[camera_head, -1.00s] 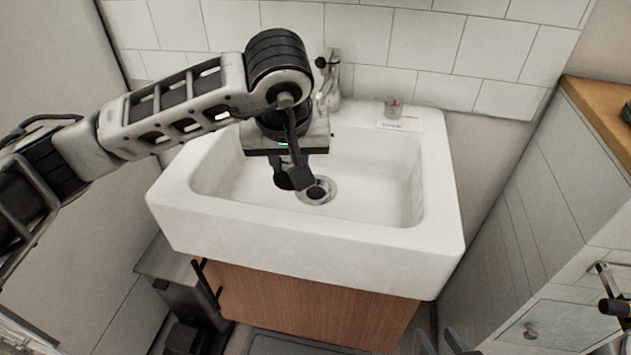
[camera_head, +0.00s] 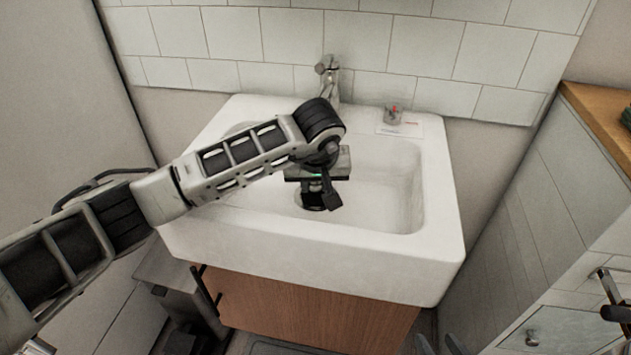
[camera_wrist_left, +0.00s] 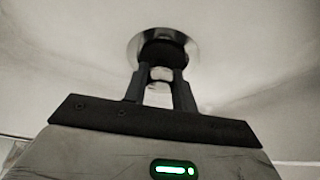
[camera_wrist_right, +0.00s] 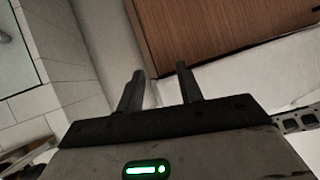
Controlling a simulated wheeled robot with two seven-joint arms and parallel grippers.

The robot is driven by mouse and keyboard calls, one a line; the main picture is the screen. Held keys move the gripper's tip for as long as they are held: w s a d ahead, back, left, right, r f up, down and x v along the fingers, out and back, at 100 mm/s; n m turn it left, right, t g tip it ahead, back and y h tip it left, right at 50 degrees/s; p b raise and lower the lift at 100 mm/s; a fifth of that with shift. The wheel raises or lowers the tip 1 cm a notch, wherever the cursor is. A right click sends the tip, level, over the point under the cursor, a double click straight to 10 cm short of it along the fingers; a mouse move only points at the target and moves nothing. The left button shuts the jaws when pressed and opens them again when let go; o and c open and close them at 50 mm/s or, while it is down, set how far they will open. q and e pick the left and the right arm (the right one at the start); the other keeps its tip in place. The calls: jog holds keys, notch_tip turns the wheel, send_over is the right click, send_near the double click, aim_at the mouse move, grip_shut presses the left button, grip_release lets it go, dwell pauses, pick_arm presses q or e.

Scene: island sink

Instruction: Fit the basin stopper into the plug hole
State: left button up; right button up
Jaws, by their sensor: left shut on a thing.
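The basin stopper (camera_wrist_left: 162,50) is a dark round piece held between the fingertips of my left gripper (camera_wrist_left: 163,72). In the head view the gripper (camera_head: 323,193) points down into the white basin, with the dark stopper (camera_head: 311,203) below it. The plug hole (camera_wrist_left: 191,46) has a shiny metal ring, which shows around the stopper in the left wrist view. The stopper is over or at the hole; how deep it sits cannot be told. The hole's centre is hidden. My right gripper (camera_wrist_right: 159,88) is open and empty, away from the basin.
The white sink (camera_head: 340,240) has raised walls around the basin. A tap (camera_head: 330,80) stands at its back. A wooden cabinet front (camera_head: 300,310) is below; a grey cabinet (camera_head: 540,230) stands right.

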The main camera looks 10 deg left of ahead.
jog(key=shift+f, duration=0.1)
pick_arm(q)
jog(key=o, duration=0.5)
jog(key=shift+f, duration=0.15)
jog(key=o, duration=0.4)
jog(key=shift+o, duration=0.2)
jog(key=shift+r, duration=0.25)
jog(key=shift+s+r, duration=0.1)
jog(key=shift+r, duration=0.25)
jog(key=v, duration=1.1)
jog(key=shift+p, duration=0.4)
pick_arm(e)
jog(key=shift+s, duration=0.1)
